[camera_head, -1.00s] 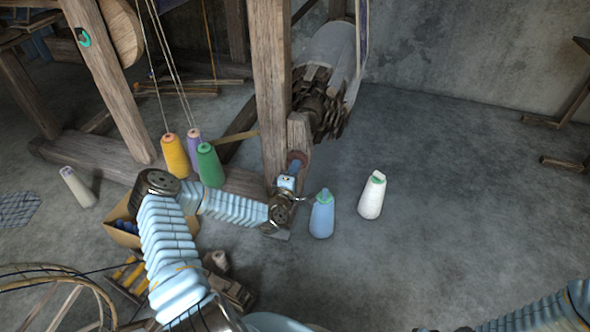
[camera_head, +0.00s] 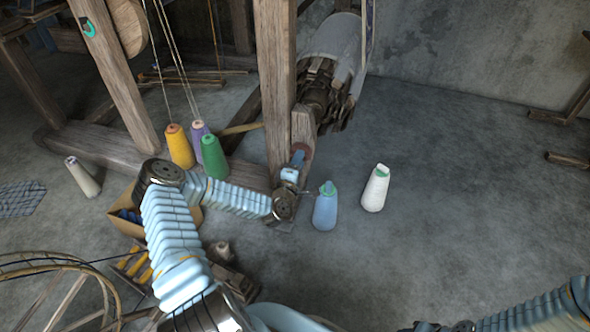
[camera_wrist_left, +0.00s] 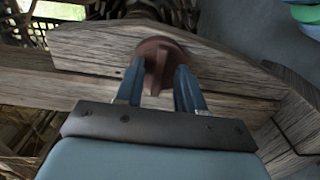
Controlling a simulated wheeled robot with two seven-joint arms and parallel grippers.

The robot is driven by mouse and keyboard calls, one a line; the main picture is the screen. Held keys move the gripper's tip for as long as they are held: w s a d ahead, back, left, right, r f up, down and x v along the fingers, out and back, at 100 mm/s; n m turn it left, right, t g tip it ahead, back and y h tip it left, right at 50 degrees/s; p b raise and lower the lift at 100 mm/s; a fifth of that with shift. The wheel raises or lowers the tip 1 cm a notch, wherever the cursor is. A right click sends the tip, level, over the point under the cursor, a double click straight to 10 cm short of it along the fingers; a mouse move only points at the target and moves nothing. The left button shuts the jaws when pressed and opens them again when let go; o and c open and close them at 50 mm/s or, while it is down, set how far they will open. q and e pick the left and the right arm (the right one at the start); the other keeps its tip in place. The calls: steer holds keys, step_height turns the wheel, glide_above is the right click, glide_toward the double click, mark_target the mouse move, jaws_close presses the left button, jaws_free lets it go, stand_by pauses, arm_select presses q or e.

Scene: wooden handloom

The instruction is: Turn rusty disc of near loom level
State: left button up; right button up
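The rusty disc (camera_wrist_left: 160,50) is on the end of a wooden beam in the left wrist view. A raised ridge runs across it, upright in the picture. My left gripper (camera_wrist_left: 159,88) has its two blue fingers apart, one on each side of the ridge, with visible gaps. I cannot tell whether either fingertip touches the disc. In the head view, my left gripper (camera_head: 298,157) is at the foot of the near loom post (camera_head: 276,90), and mostly hides the disc. My right gripper is out of view; only part of its arm shows at the bottom right.
Yellow (camera_head: 179,147), purple (camera_head: 199,131) and green (camera_head: 213,158) cones stand behind the left forearm. Open floor lies to the right.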

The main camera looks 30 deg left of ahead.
arm_select(q)
steer(key=v, duration=1.3)
steer(key=shift+s+p, duration=0.25)
steer(key=shift+p, duration=0.05)
